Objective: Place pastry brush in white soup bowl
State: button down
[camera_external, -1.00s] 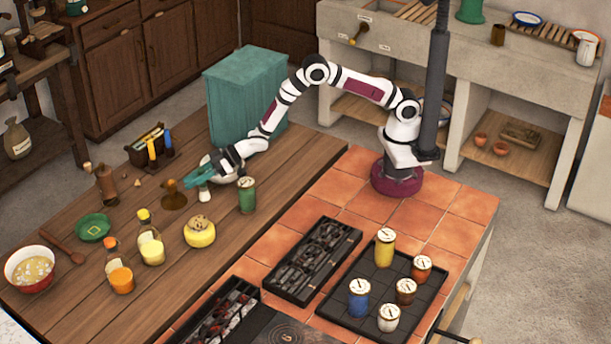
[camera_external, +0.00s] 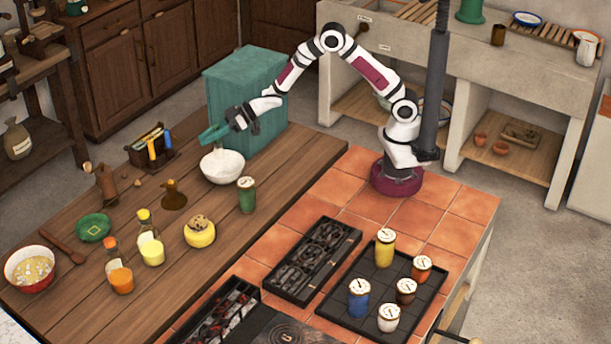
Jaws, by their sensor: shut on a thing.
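The white soup bowl (camera_external: 222,168) stands upright on the wooden table, in front of the teal cabinet.
A green jar (camera_external: 246,195) stands just right of the bowl. A teal cabinet (camera_external: 250,95) rises close behind. A brown holder (camera_external: 150,148), a dark brown piece (camera_external: 174,196) and a yellow pot (camera_external: 200,232) stand left and in front.

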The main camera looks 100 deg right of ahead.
jog(key=s+a+r+m+h, duration=0.2)
jog(key=s+a+r, duration=0.1)
jog(key=s+r, duration=1.25)
jog(key=w+d+f+n+g+y, duration=0.1)
jog(key=w+f+n, duration=0.2)
jog(key=f+n, duration=0.3)
jog(key=w+d+f+n+g, duration=0.1)
jog(key=w+f+n, duration=0.3)
jog(key=f+n, duration=0.3)
jog(key=w+d+f+n+g+y, duration=0.1)
jog(key=w+f+n, duration=0.3)
jog(key=f+n, duration=0.3)
jog(key=shift+w+f+n+g+y, duration=0.1)
jog(key=shift+w+n+g+y, duration=0.1)
jog(key=shift+n, duration=1.15)
jog(key=shift+w+f+n+g+y, duration=0.1)
jog(key=shift+n+g, duration=0.1)
jog(key=shift+n, duration=1.15)
send_near(214, 181)
jog(key=x, duration=0.3)
jog(key=d+x, duration=0.1)
jog(key=x, duration=0.1)
jog(key=shift+s+f, duration=0.1)
jog(key=shift+f, duration=0.1)
